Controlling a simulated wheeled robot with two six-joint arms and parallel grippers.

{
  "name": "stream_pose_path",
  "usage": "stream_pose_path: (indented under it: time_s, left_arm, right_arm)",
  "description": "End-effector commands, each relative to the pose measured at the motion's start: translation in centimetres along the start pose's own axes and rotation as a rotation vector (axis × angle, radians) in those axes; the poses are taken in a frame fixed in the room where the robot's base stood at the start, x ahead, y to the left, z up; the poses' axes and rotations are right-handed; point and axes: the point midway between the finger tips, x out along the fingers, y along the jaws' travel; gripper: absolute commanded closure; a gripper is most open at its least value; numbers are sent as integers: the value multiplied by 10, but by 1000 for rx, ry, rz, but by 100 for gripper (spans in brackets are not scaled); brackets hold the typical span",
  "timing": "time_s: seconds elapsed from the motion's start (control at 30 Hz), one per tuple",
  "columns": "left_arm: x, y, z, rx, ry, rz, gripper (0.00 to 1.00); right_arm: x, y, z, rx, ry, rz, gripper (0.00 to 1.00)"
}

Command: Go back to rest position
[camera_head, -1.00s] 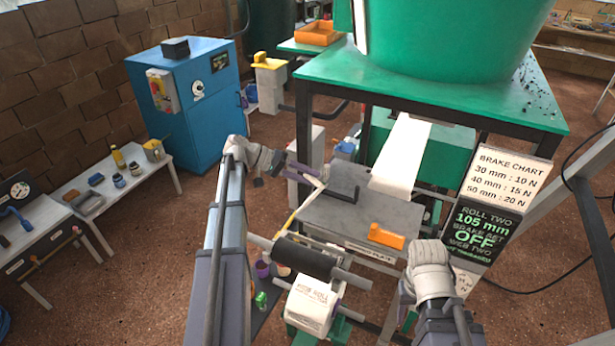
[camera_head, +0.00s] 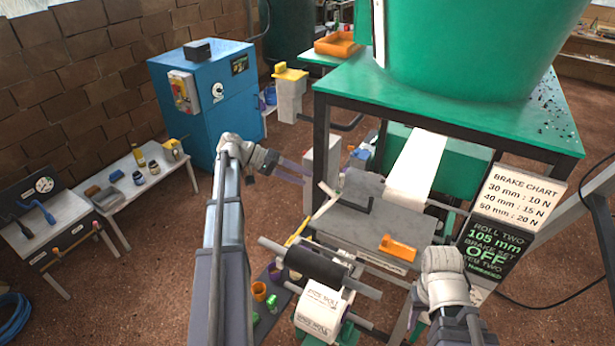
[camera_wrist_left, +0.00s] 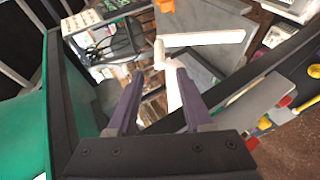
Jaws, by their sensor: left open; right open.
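My left arm rises at the middle left of the head view. Its gripper (camera_head: 297,170) points right, beside a grey post and a grey worktable (camera_head: 375,215). In the left wrist view its two purple fingers (camera_wrist_left: 160,98) stand apart with nothing held between them. My right arm shows at the lower right of the head view, its pale wrist raised. The right gripper (camera_head: 424,318) is mostly hidden behind that wrist; only a small purple part shows, and nothing held is visible.
A white paper roll (camera_head: 322,312) and black roller (camera_head: 310,263) lie between my arms. A green-topped table (camera_head: 470,125) carries a big green tub. A brake chart sign (camera_head: 507,200) stands right. A blue cabinet (camera_head: 205,105) and low benches stand left, with bare floor between.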

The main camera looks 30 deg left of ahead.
Motion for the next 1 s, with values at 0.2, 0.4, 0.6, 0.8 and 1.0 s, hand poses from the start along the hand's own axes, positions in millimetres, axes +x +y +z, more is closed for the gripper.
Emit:
stream_pose_path:
  time_s: [0.2, 0.4, 0.6, 0.8, 1.0]
  left_arm:
    - [-1, 0, 0, 0, 0, 0, 49]
    - [0, 0, 0, 0, 0, 0, 49]
    - [22, 3, 11, -2, -37, -30, 49]
    - [124, 15, 79, 9, -226, -223, 49]
    - [207, 20, 170, 79, -408, -497, 49]
  right_arm:
    - [0, 0, 0, 0, 0, 0, 50]
    - [0, 0, 0, 0, 0, 0, 50]
    - [2, 0, 0, 0, 0, 0, 50]
    - [11, -1, -1, 0, 0, 0, 50]
    - [20, -2, -1, 1, 0, 0, 50]
